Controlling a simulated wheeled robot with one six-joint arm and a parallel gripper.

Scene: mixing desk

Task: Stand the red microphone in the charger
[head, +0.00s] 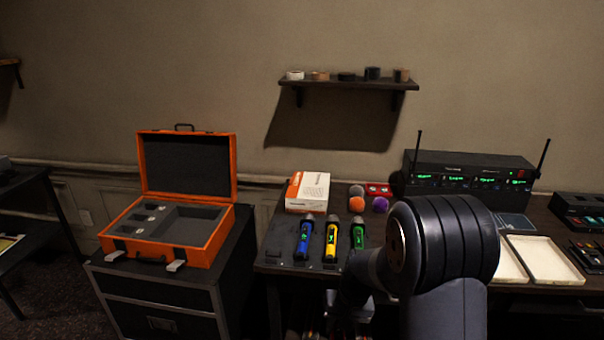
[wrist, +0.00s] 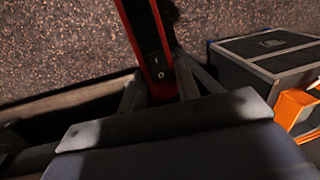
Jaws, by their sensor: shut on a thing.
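In the wrist view my gripper (wrist: 160,92) is shut on the red microphone (wrist: 158,70), a red body with a black strip bearing small white marks. Its far end runs out of the top of the picture. In the head view my arm reaches down in front of the desk; the red microphone cannot be made out there. A low black unit (head: 578,208) at the right end of the desk may be the charger; I cannot tell for sure, and its slots are unclear.
Blue (head: 304,238), yellow (head: 331,240) and green (head: 357,235) microphones are on the desk's left part. A white-orange box (head: 307,192), a receiver rack (head: 468,170) and cream trays (head: 545,260) are there too. An open orange case (head: 190,236) sits on a black cabinet (head: 160,297) at left.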

